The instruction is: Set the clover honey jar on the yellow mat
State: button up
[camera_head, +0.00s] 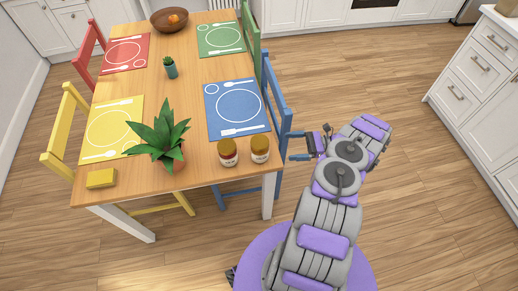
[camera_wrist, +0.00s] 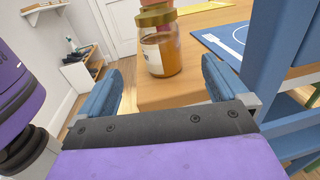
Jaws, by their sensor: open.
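Two gold-lidded jars stand upright side by side near the table's front right corner. The right jar (camera_head: 260,150) looks amber; the left jar (camera_head: 228,154) looks redder. Their labels are too small to read. My gripper (camera_head: 298,146) is open and empty, just off the table's right edge, to the right of the amber jar. In the wrist view an amber jar (camera_wrist: 160,56) with a pale label stands ahead, between the two blue fingers (camera_wrist: 163,72) in the picture but beyond them. The yellow mat (camera_head: 112,133) lies at the table's left side, partly behind a plant.
A potted plant (camera_head: 168,150) stands between the jars and the yellow mat. A yellow block (camera_head: 101,179) lies at the front left. The blue chair (camera_head: 280,112) is close to my gripper. The blue mat (camera_head: 222,122) lies behind the jars.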

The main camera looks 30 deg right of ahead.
jog(key=b, duration=0.2)
send_near(255, 146)
jog(key=w+a+f, duration=0.1)
jog(key=f, duration=0.1)
jog(key=w+a+f, duration=0.2)
jog(key=shift+w+a+f, duration=0.2)
jog(key=shift+w+a, duration=0.05)
jog(key=a, duration=0.1)
jog(key=w+a+b, duration=0.1)
jog(key=a+r, duration=0.1)
jog(key=shift+w+a, duration=0.4)
jog(key=shift+w+a+b, duration=0.25)
jog(key=shift+a+b, duration=0.1)
jog(key=shift+a, duration=0.15)
jog(key=shift+c, duration=0.4)
jog(key=c, duration=1.4)
jog(key=shift+o, duration=0.2)
jog(key=shift+r, duration=0.1)
